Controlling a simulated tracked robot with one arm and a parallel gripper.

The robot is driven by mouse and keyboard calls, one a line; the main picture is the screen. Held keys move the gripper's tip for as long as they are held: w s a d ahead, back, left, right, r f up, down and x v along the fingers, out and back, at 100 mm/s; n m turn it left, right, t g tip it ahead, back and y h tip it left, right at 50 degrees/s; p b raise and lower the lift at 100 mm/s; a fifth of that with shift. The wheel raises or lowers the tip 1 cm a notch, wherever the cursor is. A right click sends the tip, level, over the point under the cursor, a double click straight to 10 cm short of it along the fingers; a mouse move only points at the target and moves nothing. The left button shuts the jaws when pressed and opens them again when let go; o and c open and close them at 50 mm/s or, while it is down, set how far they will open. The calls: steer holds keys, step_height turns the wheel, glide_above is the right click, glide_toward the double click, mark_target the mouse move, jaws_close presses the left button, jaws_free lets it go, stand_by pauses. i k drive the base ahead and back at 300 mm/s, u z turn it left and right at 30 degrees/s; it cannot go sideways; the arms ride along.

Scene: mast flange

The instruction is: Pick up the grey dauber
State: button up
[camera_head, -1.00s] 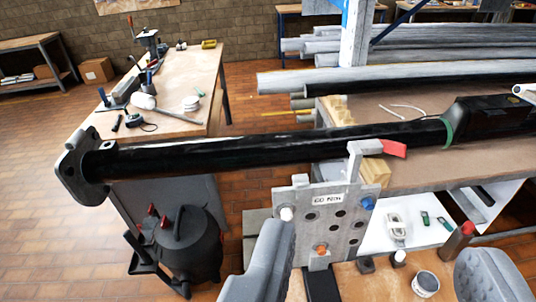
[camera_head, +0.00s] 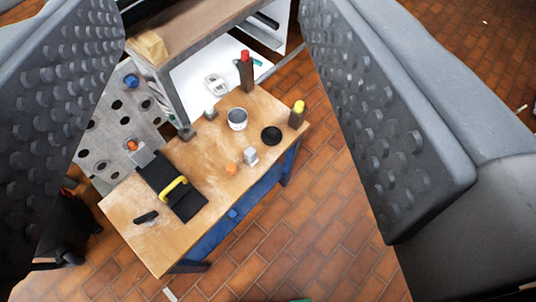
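My gripper (camera_head: 214,40) is wide open and empty. One ridged grey finger runs along the left and the other along the right, with the small wooden table (camera_head: 205,165) between and below them. A small light grey block-like piece (camera_head: 251,156) stands near the middle of the table's right part and may be the grey dauber. A small dark piece with a lighter top (camera_head: 210,114) stands at the table's back edge, so I cannot tell for sure which is the dauber. No finger touches either piece.
A tin (camera_head: 237,119), red-topped bottle (camera_head: 246,70), yellow-topped piece (camera_head: 298,113), black disc (camera_head: 271,135) and orange piece (camera_head: 231,168) stand close around. A yellow-handled tool (camera_head: 173,188) lies front left. A perforated metal plate (camera_head: 115,130) is beyond the table's left edge.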

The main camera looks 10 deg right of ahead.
mark_target(250, 159)
steer(key=u, duration=1.9)
steer(key=k, duration=0.75)
steer(key=z, duration=1.15)
steer(key=i, duration=1)
steer(key=z, duration=0.05)
